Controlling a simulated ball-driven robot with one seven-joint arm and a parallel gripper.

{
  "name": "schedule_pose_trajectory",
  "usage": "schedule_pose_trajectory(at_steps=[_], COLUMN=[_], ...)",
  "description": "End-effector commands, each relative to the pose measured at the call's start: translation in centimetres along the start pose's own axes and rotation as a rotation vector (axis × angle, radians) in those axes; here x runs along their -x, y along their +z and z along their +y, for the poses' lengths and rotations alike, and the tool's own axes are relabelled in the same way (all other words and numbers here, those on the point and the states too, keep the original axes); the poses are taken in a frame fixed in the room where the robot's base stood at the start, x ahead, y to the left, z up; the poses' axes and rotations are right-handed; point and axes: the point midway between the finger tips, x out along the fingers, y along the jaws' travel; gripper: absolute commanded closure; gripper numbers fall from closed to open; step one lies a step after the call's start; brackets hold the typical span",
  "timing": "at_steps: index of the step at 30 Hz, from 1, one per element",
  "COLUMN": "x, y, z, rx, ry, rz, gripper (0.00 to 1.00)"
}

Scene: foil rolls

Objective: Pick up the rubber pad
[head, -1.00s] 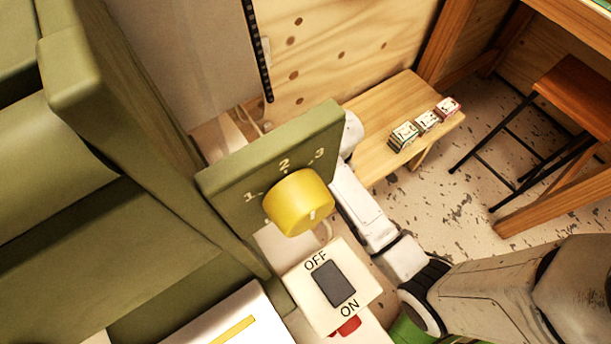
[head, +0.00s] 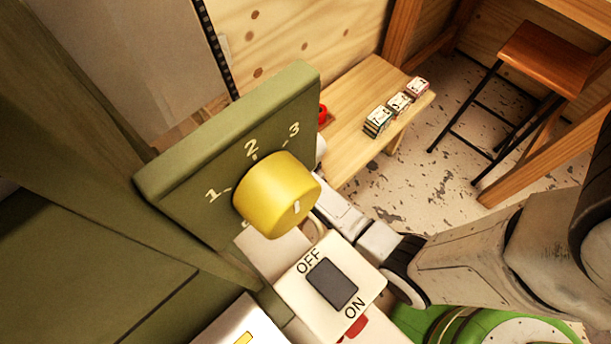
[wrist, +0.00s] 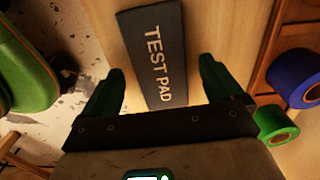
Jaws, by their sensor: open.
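The rubber pad is a dark, flat strip lettered "TEST PAD" (wrist: 153,50) in the wrist view. It lies on a pale wooden surface (wrist: 100,20). My gripper (wrist: 160,82) is open, with one dark green finger on each side of the pad's near part. The fingers look apart from the pad, and I cannot tell their height above it. The pad and my gripper's fingers do not show in the head view.
A blue roll (wrist: 297,78) and a green roll (wrist: 275,125) are right of my gripper. In the head view, a panel with a yellow knob (head: 275,195) and an OFF/ON switch (head: 332,283) stand close. A wooden bench (head: 350,100) holds small boxes; a stool (head: 545,60) stands beyond.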

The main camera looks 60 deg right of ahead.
Motion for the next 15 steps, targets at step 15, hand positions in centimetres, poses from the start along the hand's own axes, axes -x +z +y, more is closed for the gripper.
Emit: schedule_pose_trajectory(at_steps=[15], x=[-0.59], y=[0.00], z=[-0.03], rx=[0.000], ry=[-0.001], rz=[0.000], gripper=[0.25])
